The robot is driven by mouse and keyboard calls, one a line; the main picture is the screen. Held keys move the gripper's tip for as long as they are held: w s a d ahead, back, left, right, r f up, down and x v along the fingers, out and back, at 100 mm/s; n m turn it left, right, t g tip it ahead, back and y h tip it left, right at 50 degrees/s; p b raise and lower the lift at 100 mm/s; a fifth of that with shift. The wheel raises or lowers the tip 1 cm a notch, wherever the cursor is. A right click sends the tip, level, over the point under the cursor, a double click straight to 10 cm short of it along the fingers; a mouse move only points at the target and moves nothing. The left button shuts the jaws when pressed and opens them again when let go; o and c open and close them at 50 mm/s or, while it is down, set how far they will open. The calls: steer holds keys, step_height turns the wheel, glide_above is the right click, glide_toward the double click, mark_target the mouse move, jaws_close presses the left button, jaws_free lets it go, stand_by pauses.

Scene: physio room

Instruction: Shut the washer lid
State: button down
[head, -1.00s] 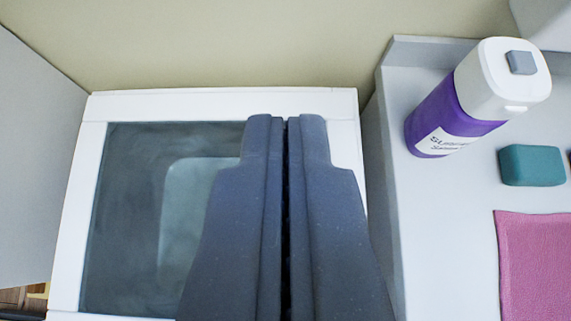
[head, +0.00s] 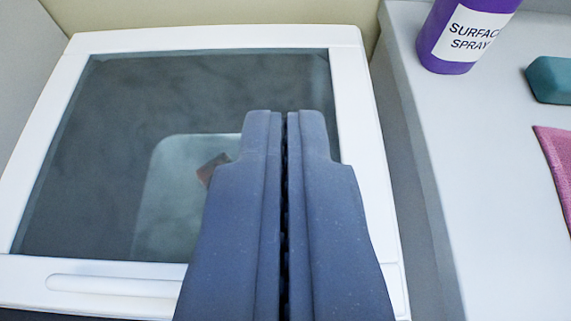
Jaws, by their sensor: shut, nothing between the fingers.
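The washer lid (head: 190,40) is a white frame around a dark glass pane (head: 110,130). It fills the left and middle of the head view and looks roughly flat; I cannot tell whether it sits fully down. A long grip strip (head: 110,286) runs along its near edge. Through or on the glass show a pale rounded shape and a small brown patch. My gripper (head: 286,120) is shut and empty, over the right part of the lid, and hides part of the glass and near edge. Whether it touches the lid cannot be told.
To the right, beyond a narrow gap, is a grey counter (head: 470,180). On it are a purple spray bottle (head: 450,50), cut off at the top, a teal block (head: 552,78) and a pink cloth (head: 558,165). A beige wall (head: 200,12) stands behind, a grey panel (head: 20,60) at left.

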steer(key=shift+s+d+f, duration=0.1)
steer(key=shift+s+f, duration=0.1)
steer(key=shift+f, duration=0.2)
steer(key=shift+s, duration=0.1)
steer(key=shift+r, duration=0.15)
